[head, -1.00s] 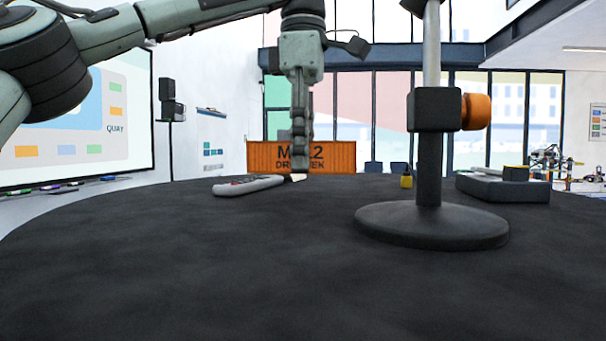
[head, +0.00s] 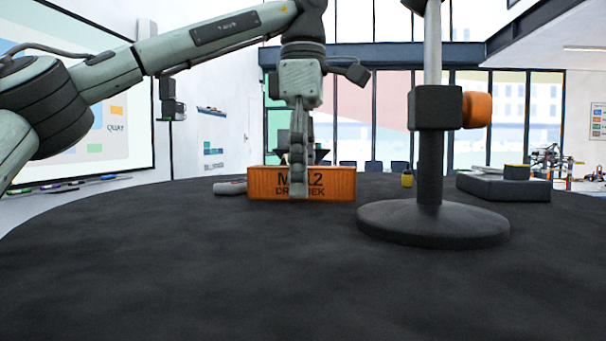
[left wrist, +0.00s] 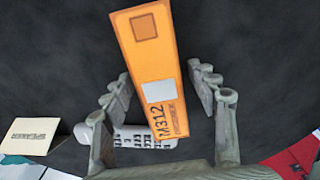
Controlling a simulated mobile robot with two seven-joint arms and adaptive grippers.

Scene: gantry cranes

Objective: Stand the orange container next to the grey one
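The orange container (head: 265,184) rests on the dark table, its long lettered side facing the head camera. It also shows in the left wrist view (left wrist: 151,60), seen from above with its lettered end nearest my gripper. My left gripper (head: 298,175) points straight down at it, one finger in front of its lettered side. In the left wrist view the gripper (left wrist: 165,100) is open, its fingers on either side of the container with dark gaps showing beside it. I cannot make out a grey container. My right gripper is out of view.
A grey remote (head: 230,188) lies behind the container, partly hidden. A stand with a round base (head: 433,224) and orange knob is at right. A small yellow item (head: 407,180) and a dark box (head: 503,189) lie beyond. The front table is clear.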

